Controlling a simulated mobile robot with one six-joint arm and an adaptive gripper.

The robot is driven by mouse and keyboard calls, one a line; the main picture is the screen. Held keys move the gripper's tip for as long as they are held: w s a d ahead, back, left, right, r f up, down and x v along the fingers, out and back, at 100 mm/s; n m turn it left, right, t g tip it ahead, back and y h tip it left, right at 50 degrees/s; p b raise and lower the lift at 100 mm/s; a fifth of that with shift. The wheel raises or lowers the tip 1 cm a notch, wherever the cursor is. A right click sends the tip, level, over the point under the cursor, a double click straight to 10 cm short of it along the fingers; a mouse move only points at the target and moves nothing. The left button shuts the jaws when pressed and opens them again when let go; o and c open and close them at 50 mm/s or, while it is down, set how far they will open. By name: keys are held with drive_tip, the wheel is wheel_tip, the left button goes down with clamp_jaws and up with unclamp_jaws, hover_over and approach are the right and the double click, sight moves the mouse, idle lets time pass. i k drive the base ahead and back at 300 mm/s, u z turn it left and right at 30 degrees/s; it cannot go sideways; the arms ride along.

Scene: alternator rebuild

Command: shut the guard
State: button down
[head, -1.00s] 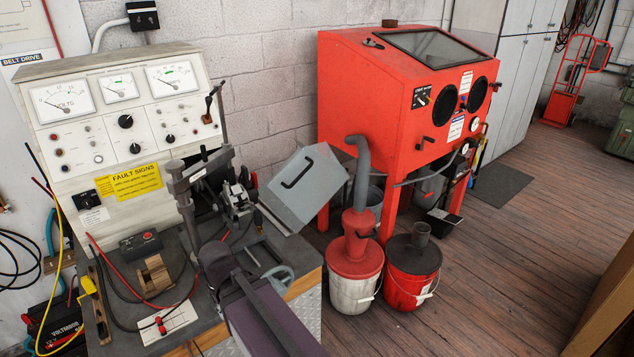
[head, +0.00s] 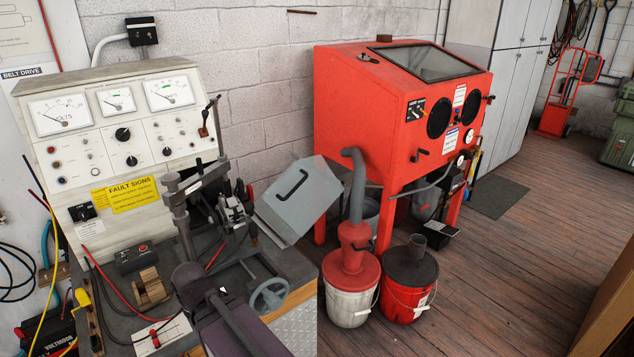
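The guard (head: 293,199) looks to be the light grey sheet-metal panel with a black bar handle. It stands tilted at the right rear of the test bench (head: 292,262), beside the clamp assembly (head: 236,207), and leaves that assembly uncovered. Its lower edge and any hinge are hard to make out. I do not make out my gripper in the head view, and nothing is seen touching the guard.
A grey clamp post (head: 182,222) and a handwheel (head: 268,295) stand on the bench. A red blast cabinet (head: 370,125) is right of the guard, with a white bucket (head: 349,303) and a red bucket (head: 409,290) before it. Wooden floor (head: 510,260) is open to the right.

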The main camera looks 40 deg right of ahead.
sight(314, 168)
drive_tip(key=u, duration=0.15)
drive_tip(key=k, duration=1.4)
drive_tip(key=z, duration=0.4)
drive_tip(key=i, duration=1.05)
drive_tip(key=z, duration=0.05)
